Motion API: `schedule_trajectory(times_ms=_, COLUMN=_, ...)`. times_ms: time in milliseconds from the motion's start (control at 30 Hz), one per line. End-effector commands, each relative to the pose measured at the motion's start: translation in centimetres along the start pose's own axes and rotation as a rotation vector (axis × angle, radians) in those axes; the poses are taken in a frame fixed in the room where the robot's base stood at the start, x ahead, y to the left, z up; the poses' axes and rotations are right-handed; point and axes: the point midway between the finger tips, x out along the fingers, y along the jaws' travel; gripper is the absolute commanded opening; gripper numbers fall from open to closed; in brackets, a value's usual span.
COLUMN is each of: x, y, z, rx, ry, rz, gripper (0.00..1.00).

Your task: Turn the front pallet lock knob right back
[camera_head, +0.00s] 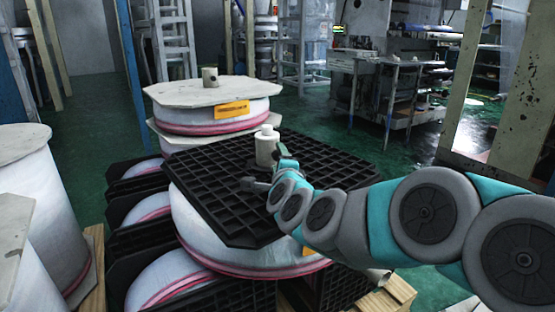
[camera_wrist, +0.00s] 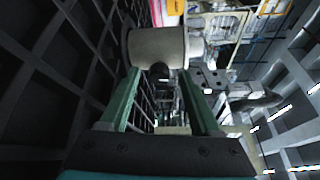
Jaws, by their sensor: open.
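A black grid pallet (camera_head: 225,205) lies on top of the front film roll. A pale, capped cylinder (camera_head: 266,150) stands upright near its middle; it looks like the lock knob, though I cannot be sure. In the wrist view a pale cylinder (camera_wrist: 158,46) lies across the picture just beyond my fingertips, with a small dark round part below it. My gripper (camera_head: 269,167) is low over the pallet beside the cylinder, on its near side. In the wrist view its two green fingers (camera_wrist: 160,74) are apart with nothing between them. Contact with the cylinder cannot be told.
Behind stands another wrapped roll (camera_head: 212,115) with a pale board (camera_head: 180,93) and a small cylinder (camera_head: 210,77) on top. Large white rolls (camera_head: 40,190) stand at the left. A machine bench (camera_head: 385,85) is at the back right.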

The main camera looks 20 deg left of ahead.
Motion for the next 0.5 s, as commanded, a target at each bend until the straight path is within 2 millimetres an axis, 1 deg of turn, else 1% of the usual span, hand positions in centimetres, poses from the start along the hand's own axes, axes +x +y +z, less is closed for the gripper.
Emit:
schedule_trajectory(times_ms=300, x=-4.4, y=0.0, z=0.1, rx=0.001, ry=-0.002, rz=0.001, gripper=0.64)
schedule_trajectory(times_ms=400, x=-5.5, y=0.1, z=0.1, rx=0.000, ry=-0.001, rz=0.002, gripper=0.64)
schedule_trajectory(times_ms=500, x=-6.2, y=0.1, z=0.1, rx=0.000, ry=-0.001, rz=0.002, gripper=0.64)
